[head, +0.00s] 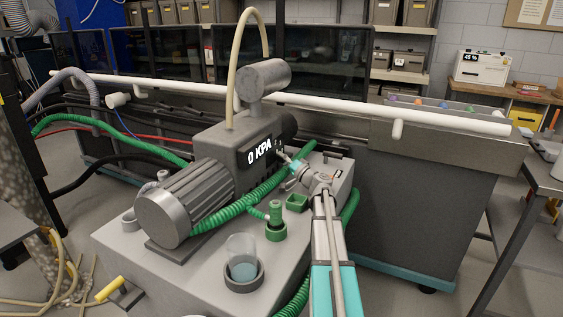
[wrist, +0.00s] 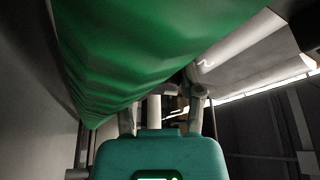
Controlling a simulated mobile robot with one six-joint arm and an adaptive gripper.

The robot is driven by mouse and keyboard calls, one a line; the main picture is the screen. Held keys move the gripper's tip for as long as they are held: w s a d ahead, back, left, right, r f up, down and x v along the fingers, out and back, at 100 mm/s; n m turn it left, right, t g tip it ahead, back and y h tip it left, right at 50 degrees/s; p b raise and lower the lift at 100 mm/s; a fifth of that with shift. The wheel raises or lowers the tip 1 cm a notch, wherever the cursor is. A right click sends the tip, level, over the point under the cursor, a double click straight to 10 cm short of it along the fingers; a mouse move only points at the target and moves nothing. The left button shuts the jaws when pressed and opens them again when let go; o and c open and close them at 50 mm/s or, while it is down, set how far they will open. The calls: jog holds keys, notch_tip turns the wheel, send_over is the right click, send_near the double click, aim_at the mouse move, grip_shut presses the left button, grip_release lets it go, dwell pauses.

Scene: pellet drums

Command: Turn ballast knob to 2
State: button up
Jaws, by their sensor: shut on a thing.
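My gripper (head: 285,157) is at the pump's right side, just below the display, beside a ribbed green hose (head: 240,205). In the wrist view my gripper (wrist: 162,95) has a finger on either side of a small thing at the pump, and it is shut on it. This fits the ballast knob, but the knob is mostly hidden. A pale curved mark shows on the light surface (wrist: 225,62) at the right; its reading is unclear.
The green hose (wrist: 150,45) fills the upper wrist view, close above my gripper. A long white pipe (head: 350,105) runs behind.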

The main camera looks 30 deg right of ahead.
jog(key=o, duration=1.1)
jog(key=shift+w+r, duration=0.1)
